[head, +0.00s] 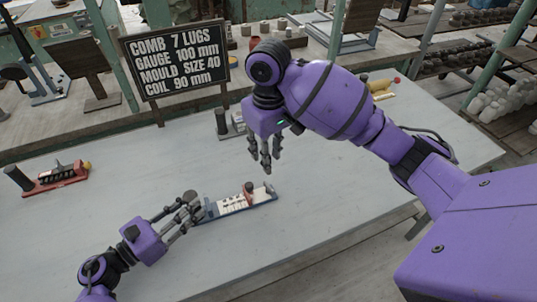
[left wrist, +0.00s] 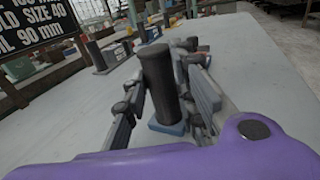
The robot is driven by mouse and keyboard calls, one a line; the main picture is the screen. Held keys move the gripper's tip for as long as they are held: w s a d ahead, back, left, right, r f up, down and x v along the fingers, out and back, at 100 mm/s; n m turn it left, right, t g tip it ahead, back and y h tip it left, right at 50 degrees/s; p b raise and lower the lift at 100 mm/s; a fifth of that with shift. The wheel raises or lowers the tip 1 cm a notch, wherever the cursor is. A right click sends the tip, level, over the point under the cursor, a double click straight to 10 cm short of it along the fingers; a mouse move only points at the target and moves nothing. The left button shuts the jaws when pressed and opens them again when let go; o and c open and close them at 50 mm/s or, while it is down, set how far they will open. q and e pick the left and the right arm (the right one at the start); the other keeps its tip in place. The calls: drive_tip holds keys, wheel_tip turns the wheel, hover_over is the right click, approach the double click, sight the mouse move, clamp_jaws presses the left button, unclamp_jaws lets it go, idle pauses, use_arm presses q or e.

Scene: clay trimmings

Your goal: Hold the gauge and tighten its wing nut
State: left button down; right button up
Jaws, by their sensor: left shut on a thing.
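The gauge (head: 238,204) has a blue base, a pale marked face and a dark upright grip, and lies near the front middle of the table. A small dark brown knob (head: 249,187) stands near its right part; I cannot tell whether this is the wing nut. My left gripper (head: 191,212) is shut on the gauge's left end. In the left wrist view its fingers flank the dark cylindrical grip (left wrist: 160,80) above a blue base. My right gripper (head: 265,162) hangs above and behind the gauge, fingers pointing down, open and empty, apart from it.
A red-based device (head: 55,179) with a dark post lies at the left. A dark post on a small base (head: 222,123) stands behind, and a yellow device (head: 380,88) lies at the back right. A black sign (head: 175,60) stands at the back. The table (head: 345,185) is clear right of the gauge.

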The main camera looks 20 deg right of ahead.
use_arm(q)
drive_tip(key=c, duration=1.4)
unclamp_jaws()
drive_tip(key=shift+o, duration=0.2)
